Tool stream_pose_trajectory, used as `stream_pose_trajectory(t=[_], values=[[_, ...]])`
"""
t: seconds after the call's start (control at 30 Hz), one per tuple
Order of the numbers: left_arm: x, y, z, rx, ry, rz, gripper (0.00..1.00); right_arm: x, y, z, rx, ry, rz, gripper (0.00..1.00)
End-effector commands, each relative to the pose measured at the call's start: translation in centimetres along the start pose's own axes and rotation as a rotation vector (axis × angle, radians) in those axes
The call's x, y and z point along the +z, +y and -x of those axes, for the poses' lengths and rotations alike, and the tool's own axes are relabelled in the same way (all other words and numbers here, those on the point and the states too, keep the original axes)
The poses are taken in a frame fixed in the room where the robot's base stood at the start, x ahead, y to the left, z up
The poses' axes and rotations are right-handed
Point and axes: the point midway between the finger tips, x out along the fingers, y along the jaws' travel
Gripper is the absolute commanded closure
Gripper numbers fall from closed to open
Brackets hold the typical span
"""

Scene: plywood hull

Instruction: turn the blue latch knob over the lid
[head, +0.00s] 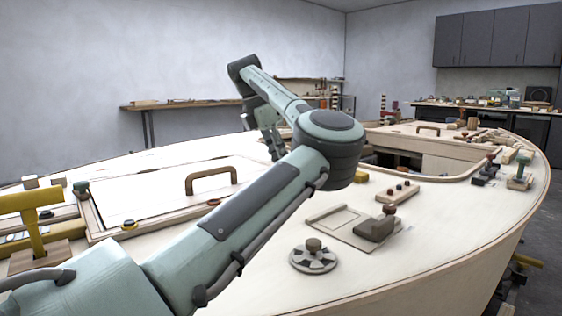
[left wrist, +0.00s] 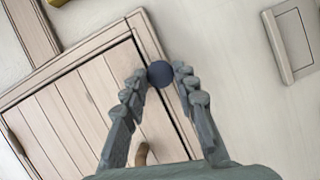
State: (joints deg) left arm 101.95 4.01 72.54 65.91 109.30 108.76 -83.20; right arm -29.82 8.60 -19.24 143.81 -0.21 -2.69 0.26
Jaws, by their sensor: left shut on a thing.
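My left gripper (head: 275,146) reaches down at the far right corner of the pale wooden lid (head: 150,195), which has a brown handle (head: 211,181). In the left wrist view, my left gripper (left wrist: 160,76) is shut on the round dark-blue latch knob (left wrist: 160,73), one finger on each side. The knob sits at the edge of the planked lid (left wrist: 65,115), by its frame. The lid's handle (left wrist: 142,153) shows partly between the fingers. In the head view the knob is hidden. My right gripper is not in view.
A grey wheel (head: 313,257) and a dark block with a red knob (head: 377,226) stand on the deck at the front right. A yellow T-handle (head: 33,220) stands at the left. An open hatch (head: 420,163) lies at the back right.

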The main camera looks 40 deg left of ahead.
Motion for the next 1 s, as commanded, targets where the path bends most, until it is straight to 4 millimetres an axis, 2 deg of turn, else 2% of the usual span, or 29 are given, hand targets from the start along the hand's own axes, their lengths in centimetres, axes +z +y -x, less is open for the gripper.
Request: stream_pose_trajectory(t=[0.03, 0.07, 0.2, 0.57, 0.73, 1.0], values=[[0.0, 0.0, 0.0, 0.001, 0.0, -0.002, 1.0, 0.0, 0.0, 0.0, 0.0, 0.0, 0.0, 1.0], [0.0, 0.0, 0.0, 0.001, 0.0, -0.001, 0.69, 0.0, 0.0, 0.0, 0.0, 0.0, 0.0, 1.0], [0.0, 0.0, 0.0, 0.001, 0.0, -0.001, 0.52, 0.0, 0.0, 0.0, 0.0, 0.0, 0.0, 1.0], [0.1, 0.0, 0.4, 0.001, -0.001, 0.0, 0.51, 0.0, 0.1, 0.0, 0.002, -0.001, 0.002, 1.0], [0.1, 0.0, 2.8, 0.003, -0.003, 0.0, 0.51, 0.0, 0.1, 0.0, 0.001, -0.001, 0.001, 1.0], [0.1, 0.1, 8.6, 0.002, -0.004, -0.001, 0.51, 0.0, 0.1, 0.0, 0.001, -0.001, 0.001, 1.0]])
